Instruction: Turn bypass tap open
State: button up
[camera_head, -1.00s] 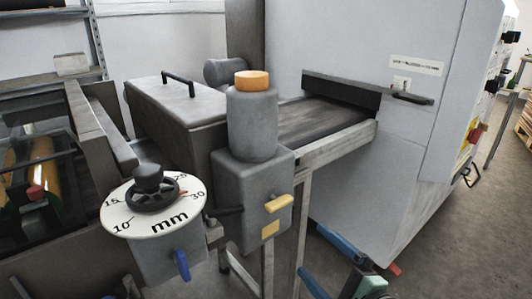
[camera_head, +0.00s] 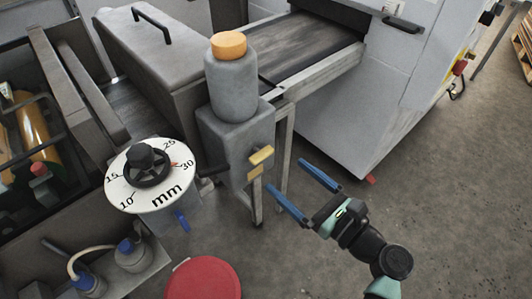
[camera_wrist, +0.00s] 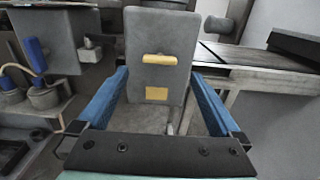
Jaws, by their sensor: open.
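A yellow lever handle (camera_head: 261,155) sits on the front of a grey box (camera_head: 222,147) under an orange-capped cylinder. No label names the bypass tap; this lever looks like a tap handle. In the wrist view the handle (camera_wrist: 159,59) lies crosswise, above a yellow plate (camera_wrist: 157,93). My gripper (camera_head: 284,175) is open and empty, with blue fingers, to the right of the box in the head view. In the wrist view the fingers flank the lower part of the box, with the handle centred just beyond their tips. I see no contact.
A white mm dial (camera_head: 133,194) with a black handwheel stands left of the box, with a blue lever (camera_head: 182,220) below it. A conveyor (camera_head: 315,45) runs behind into a large grey machine (camera_head: 375,105). A red round top (camera_head: 203,279) is at the bottom. Open floor lies right.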

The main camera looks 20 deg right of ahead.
aim_at(265, 157)
jog(key=x, duration=0.8)
jog(key=shift+c, duration=0.3)
jog(key=c, duration=1.2)
